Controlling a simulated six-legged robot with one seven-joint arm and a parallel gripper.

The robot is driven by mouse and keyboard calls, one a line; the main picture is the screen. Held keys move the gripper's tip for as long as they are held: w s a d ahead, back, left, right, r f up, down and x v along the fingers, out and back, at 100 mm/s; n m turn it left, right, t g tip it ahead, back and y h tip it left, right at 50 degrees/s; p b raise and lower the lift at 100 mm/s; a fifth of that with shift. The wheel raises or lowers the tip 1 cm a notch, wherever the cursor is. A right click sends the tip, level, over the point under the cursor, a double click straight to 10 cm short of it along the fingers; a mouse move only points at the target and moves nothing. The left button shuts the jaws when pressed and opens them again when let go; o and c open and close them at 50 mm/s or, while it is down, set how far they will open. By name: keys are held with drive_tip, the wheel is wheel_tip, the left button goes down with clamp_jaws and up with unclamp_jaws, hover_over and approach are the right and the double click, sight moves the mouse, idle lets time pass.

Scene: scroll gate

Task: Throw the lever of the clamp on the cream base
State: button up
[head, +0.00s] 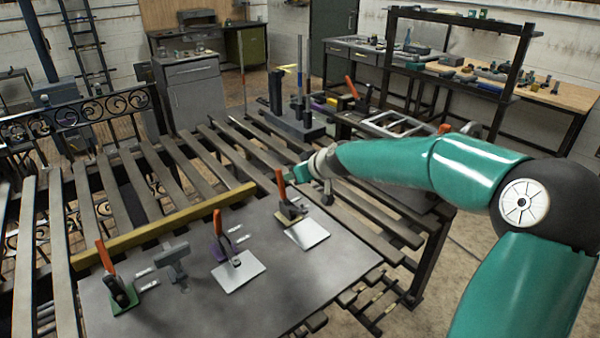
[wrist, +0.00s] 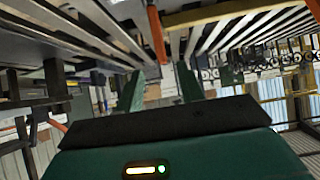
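The clamp on the cream base (head: 283,217) stands at the right end of the grey plate. Its orange lever (head: 281,186) points up, leaning slightly. My gripper (head: 291,175) is just right of the lever's upper part in the head view; I cannot tell whether they touch. In the wrist view, my gripper (wrist: 160,72) has its two green fingers apart with nothing held between them. An orange lever (wrist: 156,32) shows above the gap between the fingertips, probably that of the cream-base clamp. The cream base is not clear in the wrist view.
A purple-base clamp (head: 219,248) and a green-base clamp (head: 123,298) stand further left on the grey plate (head: 260,300), orange levers up. A grey bracket (head: 173,262) stands between them. A yellow bar (head: 165,226) runs behind, across the slats. Posts (head: 300,75) rise further back.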

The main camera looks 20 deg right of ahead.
drive_tip(key=shift+s+d+r, duration=0.15)
drive_tip(key=shift+s+r, duration=0.2)
drive_tip(key=shift+s, duration=0.1)
